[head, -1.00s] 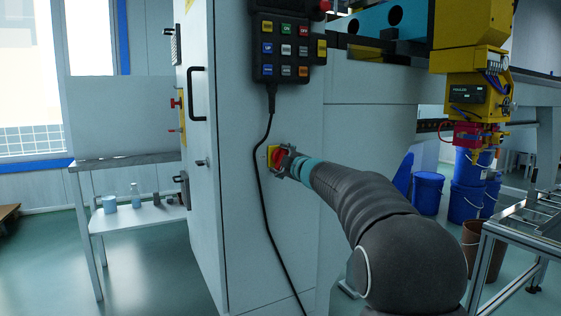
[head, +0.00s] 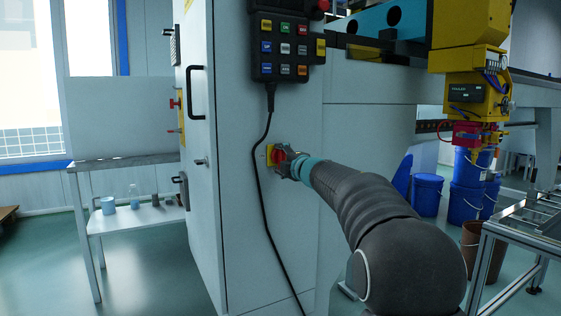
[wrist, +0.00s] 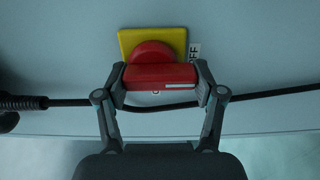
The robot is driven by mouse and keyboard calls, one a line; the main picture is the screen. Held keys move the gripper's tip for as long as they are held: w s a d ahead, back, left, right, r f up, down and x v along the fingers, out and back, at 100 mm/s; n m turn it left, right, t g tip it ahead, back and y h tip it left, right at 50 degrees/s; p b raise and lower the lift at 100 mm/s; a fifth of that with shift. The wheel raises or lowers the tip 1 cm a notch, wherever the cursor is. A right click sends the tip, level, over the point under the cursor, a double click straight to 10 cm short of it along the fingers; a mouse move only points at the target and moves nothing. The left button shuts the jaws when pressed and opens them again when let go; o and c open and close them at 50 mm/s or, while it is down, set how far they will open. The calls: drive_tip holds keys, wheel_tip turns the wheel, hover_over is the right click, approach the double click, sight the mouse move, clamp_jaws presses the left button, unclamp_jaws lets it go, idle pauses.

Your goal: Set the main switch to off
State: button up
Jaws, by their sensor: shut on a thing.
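The main switch is a red rotary knob (head: 279,156) on a square yellow plate (head: 270,154), low on the side of the pale cabinet. In the wrist view the red knob (wrist: 158,73) has a bar handle lying across the picture, with a pale mark toward its right end. The yellow plate (wrist: 128,45) shows behind it. A label ending in "FF" (wrist: 196,52) is beside the plate on the right, partly covered by a finger. My gripper (wrist: 160,80) is shut on the handle, one finger at each end. It also shows in the head view (head: 287,162).
A keypad pendant (head: 287,45) hangs above the switch. Its black cable (head: 258,170) runs down the cabinet left of the switch and crosses behind my fingers in the wrist view. A cabinet door handle (head: 197,92) is further left. Blue buckets (head: 427,194) stand right.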

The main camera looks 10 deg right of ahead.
drive_tip(key=o, duration=1.1)
drive_tip(key=shift+a, duration=0.1)
drive_tip(key=shift+o, duration=0.2)
drive_tip(key=shift+s, duration=0.1)
drive_tip(key=v, duration=1.2)
